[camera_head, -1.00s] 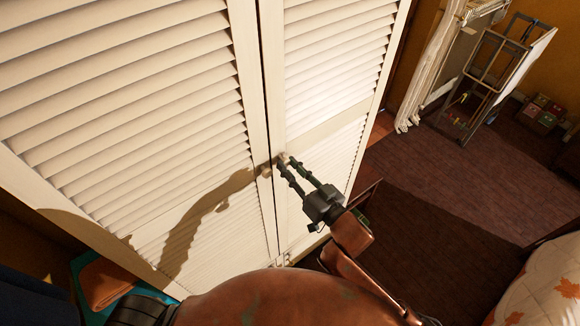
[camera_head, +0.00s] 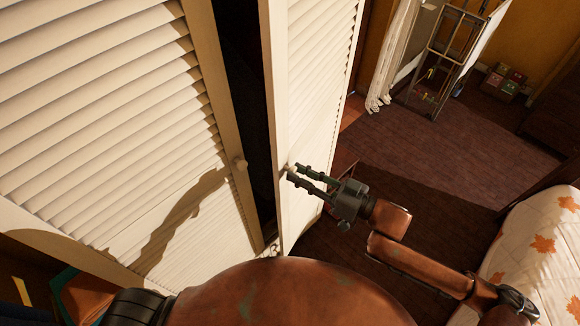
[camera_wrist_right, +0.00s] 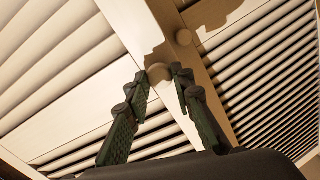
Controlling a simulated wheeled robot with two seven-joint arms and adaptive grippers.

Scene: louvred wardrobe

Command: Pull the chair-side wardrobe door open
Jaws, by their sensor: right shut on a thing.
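The white louvred wardrobe has two doors. The right door (camera_head: 310,120) stands partly open, swung out toward me, with a dark gap along its inner edge. My right gripper (camera_head: 296,174) is shut on the right door's knob (camera_head: 290,168). My left gripper is out of view.
A bed with a leaf-patterned cover (camera_head: 540,240) stands at the lower right. A metal-framed rack (camera_head: 450,50) and small boxes (camera_head: 503,82) are at the back right. Dark reddish floor (camera_head: 430,145) lies open between the door and the bed.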

